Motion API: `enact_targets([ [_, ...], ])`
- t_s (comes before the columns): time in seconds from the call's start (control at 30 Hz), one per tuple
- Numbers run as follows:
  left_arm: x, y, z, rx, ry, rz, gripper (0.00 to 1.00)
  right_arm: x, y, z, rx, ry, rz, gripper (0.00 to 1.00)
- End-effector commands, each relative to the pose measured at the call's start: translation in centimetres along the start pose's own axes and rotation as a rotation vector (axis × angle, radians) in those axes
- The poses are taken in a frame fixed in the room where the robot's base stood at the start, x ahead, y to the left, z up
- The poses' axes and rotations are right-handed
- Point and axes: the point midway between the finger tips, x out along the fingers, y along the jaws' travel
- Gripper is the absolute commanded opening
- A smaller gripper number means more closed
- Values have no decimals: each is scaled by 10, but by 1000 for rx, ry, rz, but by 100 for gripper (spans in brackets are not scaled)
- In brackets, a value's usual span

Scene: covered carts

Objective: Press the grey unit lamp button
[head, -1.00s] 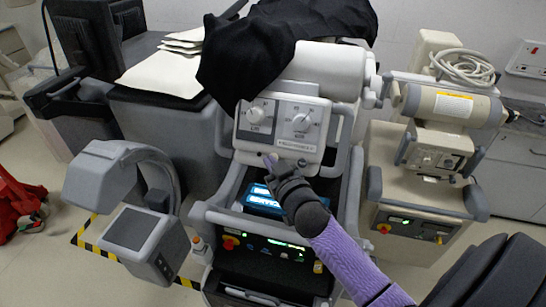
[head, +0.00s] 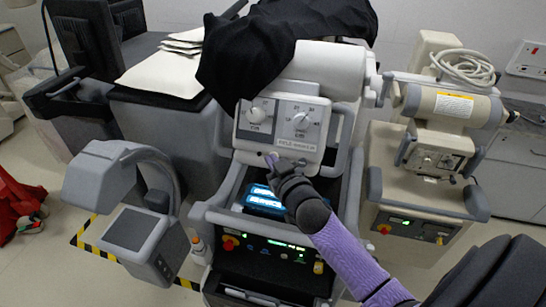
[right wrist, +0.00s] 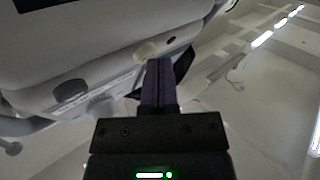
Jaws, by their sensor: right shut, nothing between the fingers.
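The grey unit's control head (head: 282,126) is a pale panel with two round dials, in the middle of the head view. Small controls sit along its lower edge; which one is the lamp button is too small to tell there. My right gripper (head: 271,158) is shut and empty, its fingertips at that lower edge. In the right wrist view, the shut fingers (right wrist: 160,72) point at the housing's underside, just beside a cream round button (right wrist: 145,50). A small dark spot (right wrist: 171,40) lies to its right. Contact cannot be told. My left gripper is not in view.
A black cloth (head: 245,55) covers the top of the grey unit. A beige unit (head: 425,190) stands close on the right. A grey curved arm with a box (head: 140,240) stands at left. A side handle (head: 345,140) flanks the panel.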

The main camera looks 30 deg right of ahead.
Motion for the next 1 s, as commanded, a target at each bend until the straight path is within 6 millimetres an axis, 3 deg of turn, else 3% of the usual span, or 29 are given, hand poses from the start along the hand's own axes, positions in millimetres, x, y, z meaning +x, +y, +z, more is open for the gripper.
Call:
enact_targets([
  [0.53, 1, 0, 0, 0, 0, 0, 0, 2, 2, 1, 1, 0, 0, 0],
  [1.0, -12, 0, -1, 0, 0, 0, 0, -10, -7, -7, 1, 0, 0, 0],
])
